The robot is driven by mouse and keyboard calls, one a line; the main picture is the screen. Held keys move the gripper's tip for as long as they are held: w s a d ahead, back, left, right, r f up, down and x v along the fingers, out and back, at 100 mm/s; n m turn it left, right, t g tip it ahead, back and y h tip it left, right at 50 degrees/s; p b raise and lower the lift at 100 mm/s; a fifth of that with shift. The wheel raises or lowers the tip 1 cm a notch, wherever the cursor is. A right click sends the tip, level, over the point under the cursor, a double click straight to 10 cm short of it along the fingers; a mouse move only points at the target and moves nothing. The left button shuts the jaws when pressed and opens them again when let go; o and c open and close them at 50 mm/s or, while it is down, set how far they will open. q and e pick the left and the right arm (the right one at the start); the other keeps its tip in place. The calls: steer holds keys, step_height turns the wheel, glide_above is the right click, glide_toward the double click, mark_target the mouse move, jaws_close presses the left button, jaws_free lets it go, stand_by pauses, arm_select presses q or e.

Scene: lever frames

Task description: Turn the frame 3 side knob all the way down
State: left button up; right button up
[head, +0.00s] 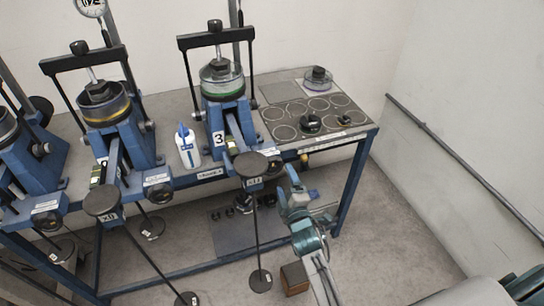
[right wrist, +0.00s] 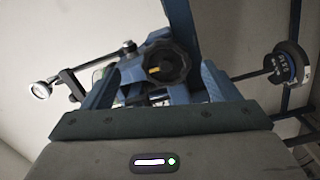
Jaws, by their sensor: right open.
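Frame 3 (head: 222,85) is the blue lever frame with the "3" label, right of the other frames. In the right wrist view, a black lobed knob (right wrist: 170,65) with a yellow mark faces me on blue metalwork. A small dark and yellow part (head: 304,160) under the table's front edge may be this knob; I cannot tell. My right gripper (head: 299,186) is open, in front of the table edge and right of frame 3's hanging weight. In the wrist view, the knob lies ahead, between its fingers, with no clear contact. My left gripper is not in view.
A round weight disc on a rod (head: 250,164) hangs just left of my right gripper; a disc also shows in the wrist view (right wrist: 290,62). A white bottle (head: 188,148) stands left of frame 3. Loose weights (head: 310,123) lie on the tabletop. The floor at right is clear.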

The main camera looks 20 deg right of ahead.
mark_target(273, 169)
steer(key=s+m+p, duration=0.1)
steer(key=a+m+y+p, duration=0.1)
steer(key=m+p, duration=0.1)
steer(key=shift+s+a, duration=0.15)
steer(key=shift+s, duration=0.25)
steer(key=w, duration=0.9)
steer(key=shift+w+a+f+b, duration=0.15)
steer(key=shift+w+b, duration=0.2)
steer(key=shift+c, duration=0.2)
steer(key=shift+s, duration=0.1)
steer(key=c, duration=1.2)
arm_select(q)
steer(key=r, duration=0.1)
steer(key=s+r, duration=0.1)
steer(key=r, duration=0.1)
